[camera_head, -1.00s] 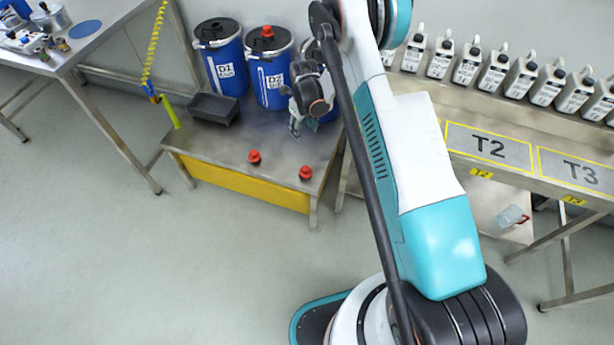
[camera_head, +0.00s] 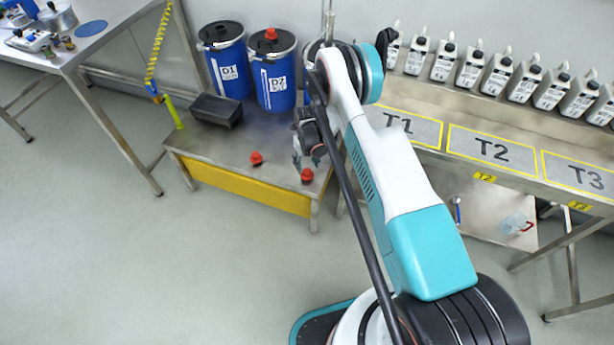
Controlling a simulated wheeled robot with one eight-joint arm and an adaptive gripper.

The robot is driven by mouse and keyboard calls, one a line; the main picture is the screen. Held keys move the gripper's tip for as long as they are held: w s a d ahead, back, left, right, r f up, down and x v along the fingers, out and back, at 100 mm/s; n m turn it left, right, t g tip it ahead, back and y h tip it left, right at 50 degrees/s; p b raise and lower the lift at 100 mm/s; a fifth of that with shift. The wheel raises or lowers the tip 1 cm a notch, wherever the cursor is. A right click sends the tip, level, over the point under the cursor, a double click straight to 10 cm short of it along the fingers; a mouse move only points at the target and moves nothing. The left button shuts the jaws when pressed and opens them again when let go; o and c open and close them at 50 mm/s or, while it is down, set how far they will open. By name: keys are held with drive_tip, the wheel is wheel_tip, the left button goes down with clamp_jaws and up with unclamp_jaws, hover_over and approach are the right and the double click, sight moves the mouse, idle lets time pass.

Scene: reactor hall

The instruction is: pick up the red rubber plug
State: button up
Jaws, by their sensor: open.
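Two red plugs stand on the low steel bench (camera_head: 215,152). One red plug (camera_head: 256,158) is near the bench's middle front. The other red plug (camera_head: 307,175) is at its front right corner. A third red piece (camera_head: 271,34) sits on top of the D2 drum. My gripper (camera_head: 308,163) points down, open and empty, just above or behind the right-hand plug. I cannot tell whether a finger touches that plug. My arm hides part of the bench's right end.
Blue drums (camera_head: 226,68) and a black tray (camera_head: 217,110) stand at the bench's back. A yellow coiled hose (camera_head: 155,45) hangs at its left. The shelf table (camera_head: 440,165) with several canisters is at the right. The floor in front is clear.

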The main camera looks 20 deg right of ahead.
sight(307, 171)
wheel_tip(307, 171, down, 5)
drive_tip(key=b, duration=0.2)
drive_tip(key=shift+f+b, duration=0.2)
drive_tip(key=shift+b, duration=0.2)
drive_tip(key=shift+r, duration=0.1)
drive_tip(key=c, duration=1.1)
